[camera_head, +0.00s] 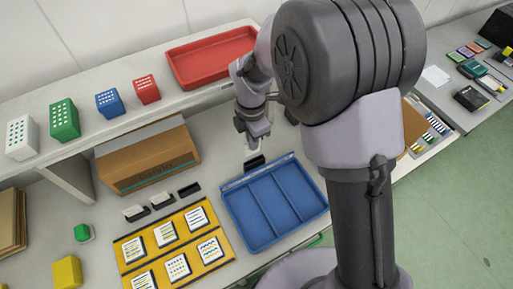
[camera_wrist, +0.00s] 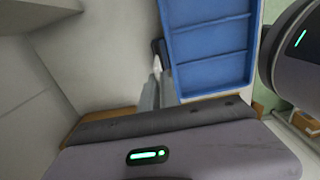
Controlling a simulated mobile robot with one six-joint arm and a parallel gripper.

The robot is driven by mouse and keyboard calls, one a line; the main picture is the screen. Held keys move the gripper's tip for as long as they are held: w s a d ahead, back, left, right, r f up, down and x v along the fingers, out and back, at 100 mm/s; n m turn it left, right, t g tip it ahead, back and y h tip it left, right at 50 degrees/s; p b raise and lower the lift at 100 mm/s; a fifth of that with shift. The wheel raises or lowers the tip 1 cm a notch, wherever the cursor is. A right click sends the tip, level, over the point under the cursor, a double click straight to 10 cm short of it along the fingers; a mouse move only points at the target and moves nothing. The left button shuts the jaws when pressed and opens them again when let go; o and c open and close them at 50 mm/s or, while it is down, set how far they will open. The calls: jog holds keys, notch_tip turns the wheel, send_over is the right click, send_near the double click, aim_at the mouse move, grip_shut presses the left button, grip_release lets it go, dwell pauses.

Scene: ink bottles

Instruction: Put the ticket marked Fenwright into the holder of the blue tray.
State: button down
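The blue tray also shows in the wrist view (camera_wrist: 207,58). Its black holder (camera_head: 255,162) stands at the tray's back edge, just below the fingertips, and in the wrist view (camera_wrist: 160,46) it is just beyond them. I cannot tell whether ticket and holder touch. Two white tickets (camera_head: 133,211) (camera_head: 160,198) stand in black holders; a third black holder (camera_head: 190,189) looks empty.
A yellow tray (camera_head: 184,228) of patterned cards lies left of the blue tray. A cardboard box (camera_head: 148,160) stands behind. A red tray (camera_head: 212,58) and several coloured bottle boxes (camera_head: 64,120) are on the raised shelf. Bare counter surrounds the fingertips on the left.

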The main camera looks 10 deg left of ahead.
aim_at(254, 153)
jog(key=shift+w+d+r, duration=0.1)
jog(key=shift+w+d, duration=0.2)
jog(key=shift+d, duration=0.05)
jog(key=shift+s+a+f+b, duration=0.15)
jog(key=shift+a+f+b, duration=0.05)
jog(key=shift+f+b, duration=0.75)
notch_tip(254, 153, down, 2)
jog(key=shift+f+b, duration=0.2)
jog(key=shift+b, duration=0.95)
jog(key=shift+f, duration=0.1)
jog(key=shift+p, duration=0.35)
jog(key=shift+f+b, duration=0.45)
jog(key=shift+f, duration=0.4)
jog(key=shift+f, duration=0.35)
jog(key=shift+f, duration=0.1)
